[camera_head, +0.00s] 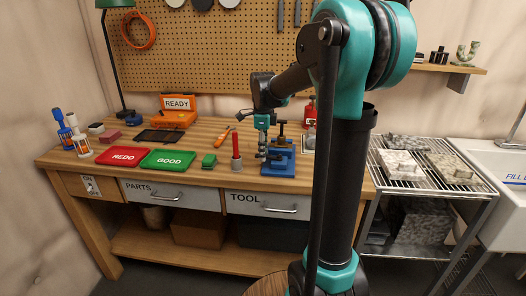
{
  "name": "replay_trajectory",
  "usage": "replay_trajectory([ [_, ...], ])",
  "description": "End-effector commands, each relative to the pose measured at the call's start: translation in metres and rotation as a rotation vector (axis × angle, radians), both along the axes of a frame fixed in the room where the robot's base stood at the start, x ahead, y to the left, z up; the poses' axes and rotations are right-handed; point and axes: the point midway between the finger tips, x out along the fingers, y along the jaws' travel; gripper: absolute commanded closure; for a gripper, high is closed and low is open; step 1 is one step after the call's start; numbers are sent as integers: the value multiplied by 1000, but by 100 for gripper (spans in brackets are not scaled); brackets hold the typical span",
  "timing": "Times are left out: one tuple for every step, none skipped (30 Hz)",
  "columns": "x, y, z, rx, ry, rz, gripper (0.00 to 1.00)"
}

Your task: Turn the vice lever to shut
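A blue vice (281,162) stands on the wooden workbench, right of its middle and near the front edge. Dark metal parts show at its top. The vice lever is too small and too close to my gripper to make out clearly. My gripper (263,150) points down at the left side of the vice, near its front. It appears close to the vice, but I cannot tell whether it touches it. The fingers are too small to tell whether they are open or shut.
A grey cup with a red-handled tool (237,161) stands just left of my gripper. A green block (209,160), a green GOOD tray (167,160) and a red REDO tray (124,157) lie further left. A wire rack (425,181) with stone slabs stands right of the bench.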

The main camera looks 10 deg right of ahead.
Motion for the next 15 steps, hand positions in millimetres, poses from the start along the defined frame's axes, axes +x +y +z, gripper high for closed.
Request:
replay_trajectory([
  [0,0,0,0,0,0,63],
  [0,0,0,0,0,0,67],
  [0,0,0,0,0,0,72],
  [0,0,0,0,0,0,76],
  [0,0,0,0,0,0,79],
  [0,0,0,0,0,0,84],
  [0,0,0,0,0,0,88],
  [0,0,0,0,0,0,92],
  [0,0,0,0,0,0,97],
  [0,0,0,0,0,0,100],
  [0,0,0,0,0,0,100],
  [0,0,0,0,0,0,100],
  [0,0,0,0,0,0,100],
  [0,0,0,0,0,0,100],
  [0,0,0,0,0,0,100],
])
